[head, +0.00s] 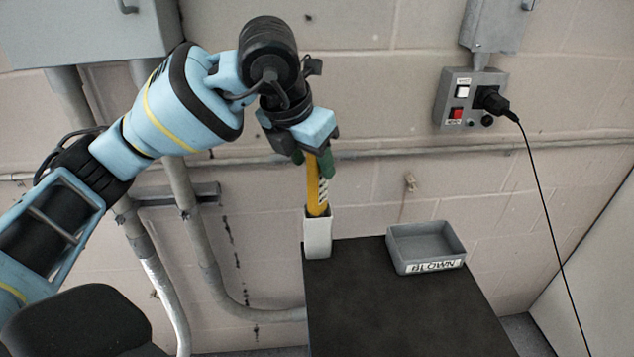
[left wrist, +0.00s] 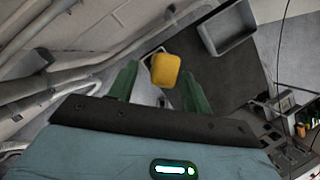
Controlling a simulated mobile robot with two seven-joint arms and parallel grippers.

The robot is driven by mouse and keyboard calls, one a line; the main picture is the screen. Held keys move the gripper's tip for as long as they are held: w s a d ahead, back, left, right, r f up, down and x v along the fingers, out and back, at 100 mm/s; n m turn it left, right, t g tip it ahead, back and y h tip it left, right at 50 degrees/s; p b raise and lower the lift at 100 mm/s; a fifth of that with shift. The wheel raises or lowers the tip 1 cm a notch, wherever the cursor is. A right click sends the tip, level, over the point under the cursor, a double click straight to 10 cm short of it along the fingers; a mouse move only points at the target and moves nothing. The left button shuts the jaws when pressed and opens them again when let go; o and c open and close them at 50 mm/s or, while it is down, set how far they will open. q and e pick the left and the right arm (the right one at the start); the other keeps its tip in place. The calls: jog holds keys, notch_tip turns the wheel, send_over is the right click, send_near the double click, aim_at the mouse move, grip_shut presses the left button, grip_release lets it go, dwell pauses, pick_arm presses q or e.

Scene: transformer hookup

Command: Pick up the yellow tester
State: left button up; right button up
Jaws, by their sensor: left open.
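The yellow tester (head: 315,193) stands upright in a white holder (head: 318,237) at the back left corner of the dark table. Its lower end is hidden inside the holder. My left gripper (head: 314,163) is above the holder with its green fingers around the tester's upper part. In the left wrist view the tester's yellow top (left wrist: 165,69) lies between the two open green fingers (left wrist: 157,88), with a gap visible on each side. My right gripper is in neither view.
A grey tray labelled BLOWN (head: 427,247) sits on the dark table (head: 400,310), right of the holder. A wall box (head: 470,100) has a black plug and a hanging cable. Pipes run along the wall at left. The table's front is clear.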

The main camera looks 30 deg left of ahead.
aim_at(317, 185)
pick_arm(q)
jog(key=shift+x, duration=1.75)
jog(key=shift+d, duration=0.1)
grip_shut()
